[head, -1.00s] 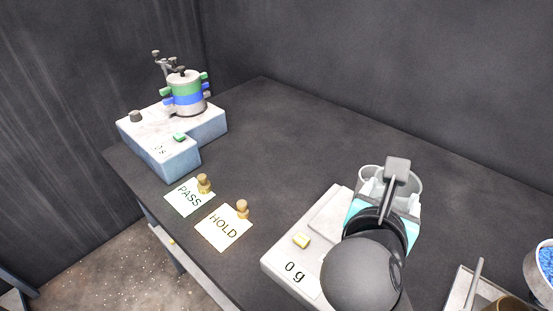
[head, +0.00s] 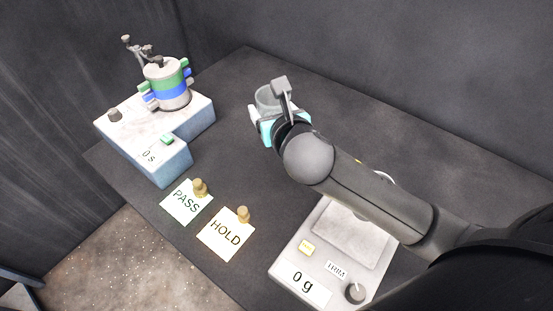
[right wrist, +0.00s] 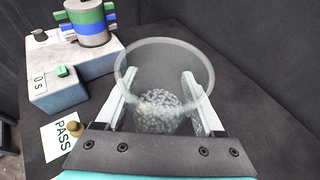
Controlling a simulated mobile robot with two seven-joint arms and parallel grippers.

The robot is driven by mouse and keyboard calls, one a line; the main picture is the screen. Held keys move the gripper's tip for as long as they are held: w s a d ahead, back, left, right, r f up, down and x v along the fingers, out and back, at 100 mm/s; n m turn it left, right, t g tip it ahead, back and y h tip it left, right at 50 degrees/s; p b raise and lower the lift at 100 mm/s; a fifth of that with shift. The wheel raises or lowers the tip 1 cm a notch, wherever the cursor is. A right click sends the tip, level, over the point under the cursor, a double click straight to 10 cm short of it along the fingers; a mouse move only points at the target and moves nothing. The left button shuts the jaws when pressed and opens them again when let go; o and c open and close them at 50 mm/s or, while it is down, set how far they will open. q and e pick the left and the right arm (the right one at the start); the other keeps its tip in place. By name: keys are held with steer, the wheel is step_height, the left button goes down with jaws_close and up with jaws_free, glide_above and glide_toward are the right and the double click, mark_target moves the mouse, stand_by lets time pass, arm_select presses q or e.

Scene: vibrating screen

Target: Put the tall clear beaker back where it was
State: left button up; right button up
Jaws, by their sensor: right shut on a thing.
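The tall clear beaker (head: 268,96) is between the fingers of my right gripper (head: 268,118), over the dark table right of the vibrating screen. In the right wrist view, the beaker (right wrist: 142,72) has a wide round rim, and grey granules (right wrist: 165,112) show in its lower part. The fingers of my right gripper (right wrist: 163,105) are on either side of it, shut on it. Whether its base touches the table is hidden. My left gripper is not in view.
The vibrating screen (head: 175,128) stands at the left, with PASS (head: 186,203) and HOLD (head: 225,235) cards before it. A scale (head: 285,265) reading 0 g lies below my right arm. A pale round rim (head: 384,177) shows partly behind the arm. The back middle of the table is clear.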

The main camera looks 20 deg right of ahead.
steer(key=w+d+r+n+y+p, duration=0.1)
steer(key=w+d+r+p, duration=0.1)
steer(key=d, duration=0.1)
step_height(320, 180, down, 16)
steer(key=b, duration=0.4)
steer(key=shift+w+d+f, duration=0.1)
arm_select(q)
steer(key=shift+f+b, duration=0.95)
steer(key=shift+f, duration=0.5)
arm_select(e)
steer(key=shift+f, duration=2.1)
steer(key=shift+f, duration=0.2)
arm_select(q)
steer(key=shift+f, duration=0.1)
arm_select(e)
steer(key=o, duration=1.6)
steer(key=shift+c, duration=0.2)
